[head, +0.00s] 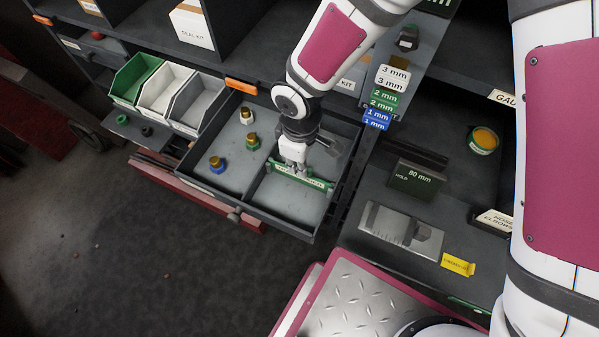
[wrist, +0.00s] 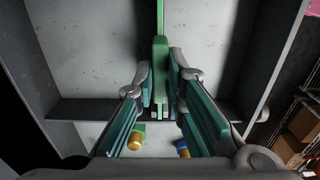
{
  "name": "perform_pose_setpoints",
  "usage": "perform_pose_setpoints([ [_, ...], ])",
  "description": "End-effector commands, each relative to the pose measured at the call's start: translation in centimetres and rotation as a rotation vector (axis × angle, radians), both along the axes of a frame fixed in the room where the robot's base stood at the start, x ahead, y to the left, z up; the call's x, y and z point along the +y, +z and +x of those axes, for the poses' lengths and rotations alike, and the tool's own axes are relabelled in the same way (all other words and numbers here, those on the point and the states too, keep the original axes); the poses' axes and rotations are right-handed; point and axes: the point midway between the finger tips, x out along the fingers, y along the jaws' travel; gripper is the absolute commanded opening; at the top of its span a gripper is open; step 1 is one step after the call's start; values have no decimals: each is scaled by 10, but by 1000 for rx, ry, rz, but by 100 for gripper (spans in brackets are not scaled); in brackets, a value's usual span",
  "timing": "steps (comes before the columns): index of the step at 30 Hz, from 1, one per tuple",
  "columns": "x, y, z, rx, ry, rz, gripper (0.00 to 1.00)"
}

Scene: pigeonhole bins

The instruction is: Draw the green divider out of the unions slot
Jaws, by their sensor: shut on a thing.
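The green divider (head: 310,181), a thin plate with a pale label strip, stands across the right-hand compartment of the open grey drawer (head: 275,222). My gripper (head: 293,166) comes down from above and is shut on it near the middle. In the wrist view the divider (wrist: 160,50) runs up the picture, and the fingers of my gripper (wrist: 160,90) press on both its sides. Whether its lower edge is still seated in a slot cannot be told. No label reading "unions" can be made out.
Brass-topped fittings with white (head: 246,120), green (head: 253,145) and blue (head: 218,169) bases stand in the left compartment. Green, white and grey bins sit left of the drawer. Right are stacked mm labels (head: 384,98), an 80 mm block (head: 412,182) and a grey caliper-like tool (head: 400,230).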

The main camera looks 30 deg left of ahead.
Motion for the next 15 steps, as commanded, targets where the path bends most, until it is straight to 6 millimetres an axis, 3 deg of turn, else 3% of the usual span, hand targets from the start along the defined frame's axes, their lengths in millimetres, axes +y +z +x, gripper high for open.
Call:
perform_pose_setpoints([
  [15, 0, 10, 0, -1, 0, 1, 0],
])
